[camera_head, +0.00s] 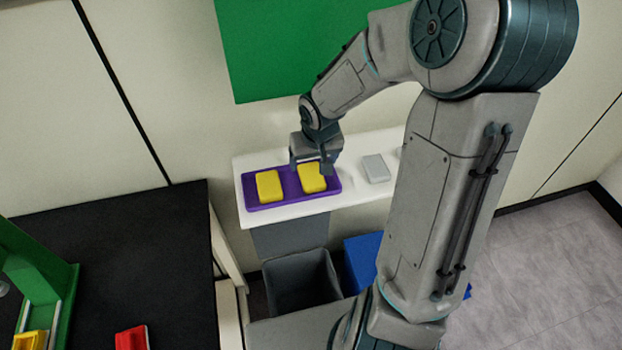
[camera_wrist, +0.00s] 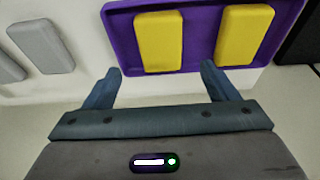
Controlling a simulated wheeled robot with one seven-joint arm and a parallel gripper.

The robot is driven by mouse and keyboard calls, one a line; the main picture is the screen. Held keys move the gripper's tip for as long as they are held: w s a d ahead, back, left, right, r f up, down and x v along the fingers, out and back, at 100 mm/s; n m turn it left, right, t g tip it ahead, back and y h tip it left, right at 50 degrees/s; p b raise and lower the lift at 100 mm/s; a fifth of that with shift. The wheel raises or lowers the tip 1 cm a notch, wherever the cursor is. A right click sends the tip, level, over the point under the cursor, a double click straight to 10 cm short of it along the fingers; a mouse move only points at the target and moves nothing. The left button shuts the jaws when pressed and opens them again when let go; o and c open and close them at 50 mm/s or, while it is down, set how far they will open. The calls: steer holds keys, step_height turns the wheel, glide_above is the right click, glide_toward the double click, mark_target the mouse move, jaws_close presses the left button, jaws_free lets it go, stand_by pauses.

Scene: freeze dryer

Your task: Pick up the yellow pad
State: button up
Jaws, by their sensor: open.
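Two yellow pads lie side by side on a purple tray. In the head view, the right yellow pad (camera_head: 313,179) is just below my gripper (camera_head: 310,168), and the left yellow pad (camera_head: 269,186) is clear of it. In the wrist view, my gripper (camera_wrist: 161,70) is open and empty. The nearer yellow pad (camera_wrist: 159,42) appears centred between the fingertips, and the other yellow pad (camera_wrist: 244,35) is to its right. The purple tray (camera_head: 291,180) is under both pads. I cannot tell the exact height of the fingertips above the pad.
The tray sits on a white shelf (camera_head: 352,197) against the wall. A grey pad (camera_head: 376,168) lies right of the tray. A grey bin (camera_head: 300,282) and a blue bin (camera_head: 361,258) stand below. A black table (camera_head: 130,260) holds a red item (camera_head: 132,338) and a green frame (camera_head: 62,290).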

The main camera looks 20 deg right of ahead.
mark_target(312, 175)
steer(key=shift+s+b+x, duration=0.15)
steer(key=shift+b+x, duration=0.15)
steer(key=shift+x, duration=1.35)
steer(key=shift+s+b+x, duration=0.15)
steer(key=shift+b+x, duration=0.1)
steer(key=shift+x, duration=1.45)
steer(key=shift+a+f, duration=0.1)
steer(key=shift+f, duration=0.15)
steer(key=c, duration=1.1)
steer(key=shift+r, duration=0.1)
